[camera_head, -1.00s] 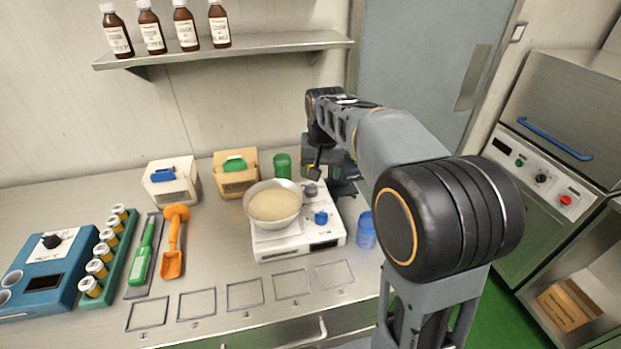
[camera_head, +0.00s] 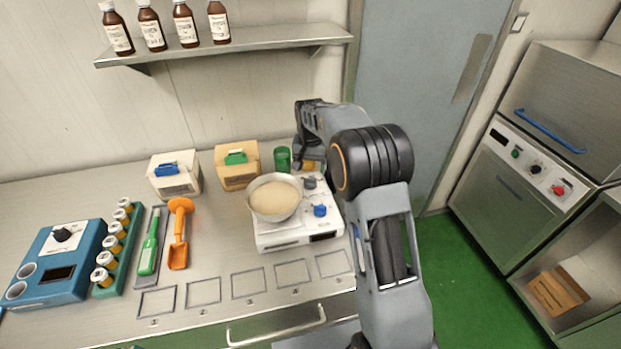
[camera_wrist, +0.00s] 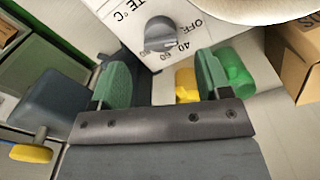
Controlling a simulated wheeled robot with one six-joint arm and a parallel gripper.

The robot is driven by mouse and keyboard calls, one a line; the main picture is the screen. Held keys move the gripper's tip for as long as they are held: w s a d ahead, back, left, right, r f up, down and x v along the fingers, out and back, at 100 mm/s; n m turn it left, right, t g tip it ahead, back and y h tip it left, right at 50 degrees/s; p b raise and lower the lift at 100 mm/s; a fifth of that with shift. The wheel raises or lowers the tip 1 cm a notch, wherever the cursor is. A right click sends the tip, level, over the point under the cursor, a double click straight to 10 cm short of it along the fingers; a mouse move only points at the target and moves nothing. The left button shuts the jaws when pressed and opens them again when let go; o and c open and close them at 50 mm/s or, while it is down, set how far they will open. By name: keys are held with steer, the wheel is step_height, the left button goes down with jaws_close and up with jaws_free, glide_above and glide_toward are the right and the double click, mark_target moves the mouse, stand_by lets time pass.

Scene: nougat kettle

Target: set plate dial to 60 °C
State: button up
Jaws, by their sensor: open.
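The white hot plate (camera_head: 290,240) stands on the bench. It has a grey dial (camera_head: 310,182) at the back right and a blue knob (camera_head: 320,210) in front of it. In the wrist view the grey dial (camera_wrist: 160,32) shows beside printed marks including OFF, 40 and 60. I cannot tell its exact setting. My gripper (camera_wrist: 161,65) is open and empty, its two green-padded fingers apart. The dial appears ahead of the gap between them, with no visible contact. In the head view the gripper is mostly hidden near the plate's back right corner.
A pan (camera_head: 274,199) of pale contents sits on the plate. A green cup (camera_head: 282,158) and tan box (camera_head: 237,168) stand behind it; the cup is close to one finger. A yellow thing (camera_wrist: 187,84) also lies near the fingers. Outlined squares (camera_head: 249,283) on the front bench are empty.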

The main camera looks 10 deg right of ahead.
mark_target(310, 179)
steer(key=shift+f+p, duration=0.4)
steer(key=shift+f, duration=2.6)
steer(key=c, duration=0.9)
